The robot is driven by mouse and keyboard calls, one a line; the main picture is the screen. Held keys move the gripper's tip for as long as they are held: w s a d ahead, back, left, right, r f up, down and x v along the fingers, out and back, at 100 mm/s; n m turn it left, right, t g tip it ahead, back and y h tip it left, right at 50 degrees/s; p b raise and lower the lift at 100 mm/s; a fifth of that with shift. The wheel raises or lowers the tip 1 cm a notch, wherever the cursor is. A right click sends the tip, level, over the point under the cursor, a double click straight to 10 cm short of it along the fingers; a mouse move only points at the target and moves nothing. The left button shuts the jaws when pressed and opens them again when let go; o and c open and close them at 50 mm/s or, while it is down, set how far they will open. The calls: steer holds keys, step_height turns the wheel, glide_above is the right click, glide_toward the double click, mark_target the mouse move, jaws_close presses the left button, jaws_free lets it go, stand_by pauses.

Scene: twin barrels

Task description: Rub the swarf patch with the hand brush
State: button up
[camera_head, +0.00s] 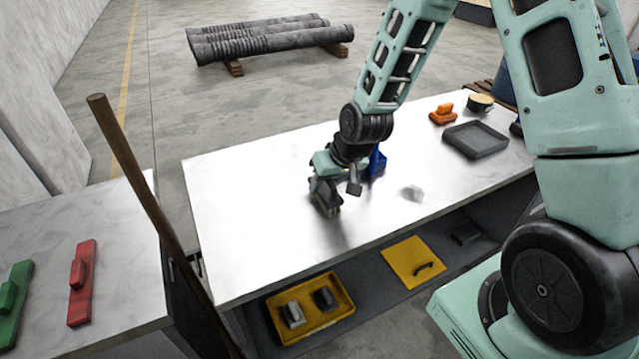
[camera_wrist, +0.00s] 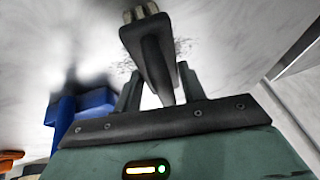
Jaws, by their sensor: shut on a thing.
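My gripper (camera_head: 338,186) is over the middle of the white-topped bench, pointing down, shut on the hand brush (camera_head: 329,209). In the wrist view the brush (camera_wrist: 150,50) has a dark handle between the fingers of my gripper (camera_wrist: 158,88) and pale bristle tufts at its far end. Dark specks of the swarf patch (camera_wrist: 183,46) show on the bench top on both sides of the brush, which hides part of them. The patch is not clear in the head view. I cannot tell whether the bristles touch the surface.
A blue block-like thing (camera_head: 377,162) stands just right of my gripper. A grey smudge (camera_head: 411,193) lies farther right. A dark tray (camera_head: 475,140), an orange piece (camera_head: 442,114) and a round tub (camera_head: 480,103) are at the bench's right end. A brown pole (camera_head: 160,215) rises at left.

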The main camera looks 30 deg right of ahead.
steer(key=shift+d+p, duration=0.4)
steer(key=shift+d, duration=1.3)
steer(key=shift+d+f+p, duration=0.15)
steer(key=shift+d+p, duration=0.3)
steer(key=shift+d, duration=1.4)
steer(key=shift+w, duration=0.5)
steer(key=shift+w+a+r, duration=0.1)
steer(key=shift+a+r, duration=0.05)
steer(key=shift+a, duration=0.7)
steer(key=shift+w+a+r, duration=0.1)
steer(key=shift+a, duration=0.75)
steer(key=shift+a+f+b, duration=0.15)
steer(key=shift+a+b, duration=0.3)
steer(key=shift+a, duration=3)
steer(key=shift+s+a, duration=0.1)
steer(key=shift+a, duration=1.6)
steer(key=shift+w, duration=0.6)
steer(key=shift+d, duration=5)
steer(key=shift+d+p, duration=0.65)
steer(key=shift+d, duration=1.15)
steer(key=shift+w, duration=0.65)
steer(key=shift+a, duration=1.65)
steer(key=shift+a+b, duration=0.5)
steer(key=shift+a, duration=1.35)
